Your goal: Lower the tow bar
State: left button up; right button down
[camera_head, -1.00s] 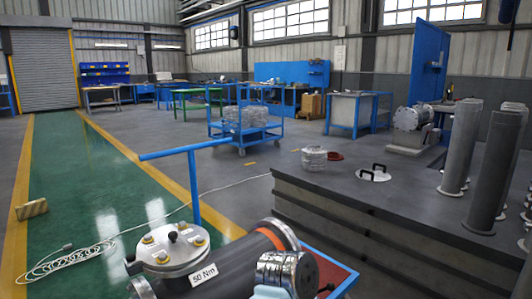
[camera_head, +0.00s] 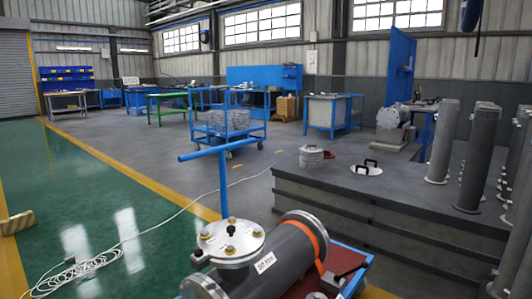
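The tow bar (camera_head: 223,185) is a blue T-shaped handle standing upright at the far end of a blue cart. Its crossbar (camera_head: 216,152) is at the top, and its lower end is hidden behind the flanged shell. The shell (camera_head: 278,258) is a dark grey cylinder with metal flanges, an orange band and a white label. It lies on the cart (camera_head: 358,262), whose blue edge and red top show at the right. Neither of my grippers is in view.
A dark platform (camera_head: 400,190) with grey cylinders (camera_head: 442,142) stands at the right. A blue trolley (camera_head: 258,132) stands farther back. A white cable (camera_head: 95,262) lies on the green floor at left, near a small block (camera_head: 17,222). Floor left of the cart is mostly clear.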

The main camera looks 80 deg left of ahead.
aim_at(221, 150)
jog(key=k+j+z, duration=0.2)
jog(key=k, duration=0.25)
jog(key=k+z, duration=0.25)
jog(key=k, duration=0.25)
jog(key=k+j+u, duration=0.55)
jog(key=j+u, duration=0.3)
jog(key=k+j+u, duration=0.25)
jog(key=j, duration=0.25)
jog(key=i+l, duration=0.05)
